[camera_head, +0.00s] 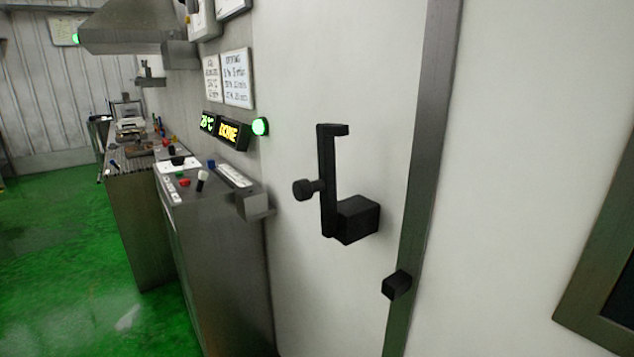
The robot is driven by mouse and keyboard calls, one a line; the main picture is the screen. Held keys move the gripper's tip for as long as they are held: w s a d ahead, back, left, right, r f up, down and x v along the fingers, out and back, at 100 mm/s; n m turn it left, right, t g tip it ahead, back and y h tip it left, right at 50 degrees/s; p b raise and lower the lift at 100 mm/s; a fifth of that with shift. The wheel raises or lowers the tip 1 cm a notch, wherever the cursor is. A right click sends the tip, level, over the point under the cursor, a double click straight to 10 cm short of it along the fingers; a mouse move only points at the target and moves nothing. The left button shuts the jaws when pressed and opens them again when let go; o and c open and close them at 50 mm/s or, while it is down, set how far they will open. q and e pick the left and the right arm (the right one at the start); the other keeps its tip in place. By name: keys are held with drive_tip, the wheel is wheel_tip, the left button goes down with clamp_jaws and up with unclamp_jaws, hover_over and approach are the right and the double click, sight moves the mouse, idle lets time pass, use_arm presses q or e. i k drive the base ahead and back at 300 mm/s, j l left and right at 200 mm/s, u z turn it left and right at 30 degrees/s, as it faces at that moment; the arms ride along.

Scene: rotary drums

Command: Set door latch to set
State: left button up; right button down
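A black door latch (328,185) is on the white door or wall panel (380,60) in the middle of the view. Its upright bar has a short hook at the top pointing right and a round knob (304,189) sticking out to the left. A black block (358,219) sits at its lower right. A separate small black block (397,285) is on the grey vertical frame strip (425,150), lower and to the right. Neither of my grippers is in view.
Grey control consoles (215,240) with buttons and levers stand along the left. Lit displays (225,131) and a green lamp (260,126) are on the wall above. A dark-framed panel (603,270) is at the right. The green floor (60,250) at the left is clear.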

sight(303, 189)
drive_tip(key=i+j, duration=0.1)
drive_tip(key=j, duration=0.35)
drive_tip(key=i+j+z, duration=0.1)
drive_tip(key=j, duration=0.35)
drive_tip(key=i+j, duration=0.15)
drive_tip(key=j, duration=0.3)
